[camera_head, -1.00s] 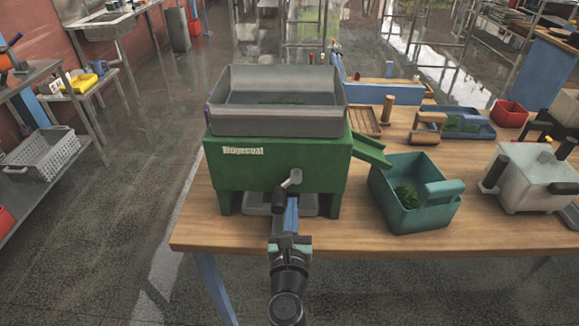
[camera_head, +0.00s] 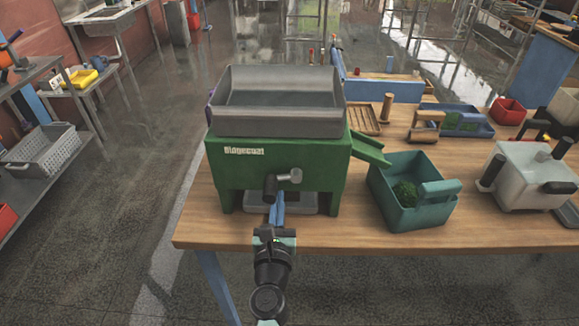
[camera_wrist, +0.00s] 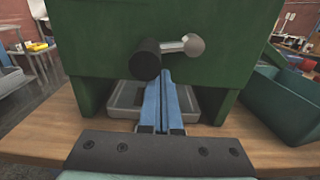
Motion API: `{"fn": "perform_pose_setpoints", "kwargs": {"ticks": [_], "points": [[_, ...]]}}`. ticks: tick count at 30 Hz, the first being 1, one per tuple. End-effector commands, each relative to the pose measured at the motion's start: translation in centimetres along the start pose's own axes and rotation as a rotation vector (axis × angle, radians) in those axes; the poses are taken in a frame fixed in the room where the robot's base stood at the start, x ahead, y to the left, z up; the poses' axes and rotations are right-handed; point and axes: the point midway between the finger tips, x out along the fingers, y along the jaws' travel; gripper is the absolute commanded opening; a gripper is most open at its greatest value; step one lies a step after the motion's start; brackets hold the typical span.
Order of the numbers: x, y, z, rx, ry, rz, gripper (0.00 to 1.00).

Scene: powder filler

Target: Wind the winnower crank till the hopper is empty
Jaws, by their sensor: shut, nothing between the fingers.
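The green winnower (camera_head: 235,180) stands at the table's front edge, with its grey open hopper (camera_head: 275,120) on top. No green material shows in the visible part of the hopper. Its crank (camera_head: 290,176) is on the front face. The arm points left from the hub, and the dark handle (camera_head: 270,188) sits left and slightly below; the crank also shows in the wrist view (camera_wrist: 195,46). My gripper (camera_head: 277,205) has its blue fingers shut and empty. Their tips (camera_wrist: 165,76) are right beside the dark handle, at its lower right; I cannot tell whether they touch.
A grey tray (camera_head: 310,202) lies under the winnower. A green chute (camera_head: 370,151) leads towards a teal bin (camera_head: 410,220) holding green material. A white box with dark handles (camera_head: 525,180) stands at the right. A wooden tray (camera_head: 365,122) and a blue tray (camera_head: 480,130) are behind.

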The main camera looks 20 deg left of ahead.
Motion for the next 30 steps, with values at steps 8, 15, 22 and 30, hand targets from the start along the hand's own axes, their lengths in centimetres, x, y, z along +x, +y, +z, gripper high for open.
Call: {"fn": "perform_pose_setpoints", "kwargs": {"ticks": [8, 15, 22, 30], "points": [[-0.5, -0.8, -0.9, 0.000, 0.001, -0.001, 0.00], [-2.9, -0.8, -0.9, 0.000, 0.002, -0.002, 0.00], [-5.2, -0.8, -0.9, 0.000, 0.002, -0.002, 0.00], [-7.9, -0.8, -1.0, 0.000, 0.002, -0.002, 0.00]]}}
